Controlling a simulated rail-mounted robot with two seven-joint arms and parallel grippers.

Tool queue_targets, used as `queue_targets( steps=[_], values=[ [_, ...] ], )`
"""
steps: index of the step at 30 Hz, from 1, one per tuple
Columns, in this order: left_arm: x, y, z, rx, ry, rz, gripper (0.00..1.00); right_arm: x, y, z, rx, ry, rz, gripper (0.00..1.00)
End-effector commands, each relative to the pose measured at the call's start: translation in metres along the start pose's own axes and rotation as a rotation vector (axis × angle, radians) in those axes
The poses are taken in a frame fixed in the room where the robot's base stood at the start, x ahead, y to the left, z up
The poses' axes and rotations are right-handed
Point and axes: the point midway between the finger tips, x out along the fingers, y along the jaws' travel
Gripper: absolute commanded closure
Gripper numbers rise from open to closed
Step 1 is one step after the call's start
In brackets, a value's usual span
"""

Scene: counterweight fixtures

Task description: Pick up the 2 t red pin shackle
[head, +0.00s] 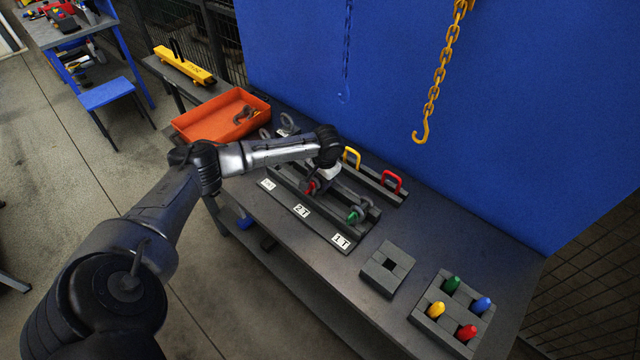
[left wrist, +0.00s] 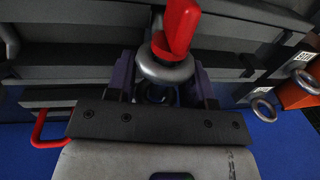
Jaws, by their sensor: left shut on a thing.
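The red pin shackle shows its red pin (head: 311,187) at the grey rack (head: 325,229), by the label 2T (head: 301,210). In the left wrist view its red pin (left wrist: 180,27) points up the picture and its grey ring-like part (left wrist: 165,70) lies between the fingers. My left gripper (head: 318,181) is shut on this shackle; its fingers (left wrist: 163,88) sit on both sides of the grey part. The shackle's lower part is hidden. I cannot tell whether it still touches the rack. My right gripper is not in view.
A green pin shackle (head: 357,213) stands nearby on the rack. Behind are a yellow handle (head: 352,155), a red handle (head: 391,181) and an orange tray (head: 190,136). A yellow chain hook (head: 421,134) hangs above. Blocks with coloured pegs (head: 467,286) stand front right.

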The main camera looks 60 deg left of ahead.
Motion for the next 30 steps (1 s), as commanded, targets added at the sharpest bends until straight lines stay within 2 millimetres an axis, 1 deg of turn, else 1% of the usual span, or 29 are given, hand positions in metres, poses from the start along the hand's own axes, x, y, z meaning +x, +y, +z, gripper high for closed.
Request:
queue_targets(
  steps=[1,8,16,20,23,28,29,30],
  values=[
    [0.0,0.0,0.0,0.0,0.0,0.0,0.66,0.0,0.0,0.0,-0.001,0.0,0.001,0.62],
    [0.0,0.0,0.0,0.0,0.0,0.0,0.88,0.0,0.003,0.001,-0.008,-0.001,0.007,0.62],
    [-0.002,-0.001,-0.001,-0.001,0.002,0.0,0.89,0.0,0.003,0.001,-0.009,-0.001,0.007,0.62],
    [-0.008,-0.002,-0.001,-0.001,0.003,0.001,0.89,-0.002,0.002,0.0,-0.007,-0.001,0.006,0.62],
    [-0.018,-0.004,-0.001,-0.002,0.004,0.001,0.89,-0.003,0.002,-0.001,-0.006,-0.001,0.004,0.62],
    [-0.042,-0.007,-0.001,-0.002,0.004,0.001,0.89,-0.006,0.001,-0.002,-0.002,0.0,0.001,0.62],
    [-0.046,-0.006,-0.001,0.0,0.004,0.002,0.89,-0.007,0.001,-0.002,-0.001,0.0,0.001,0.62],
    [-0.049,0.002,0.001,0.003,0.003,0.004,0.89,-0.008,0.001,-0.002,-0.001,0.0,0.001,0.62]
  ],
)
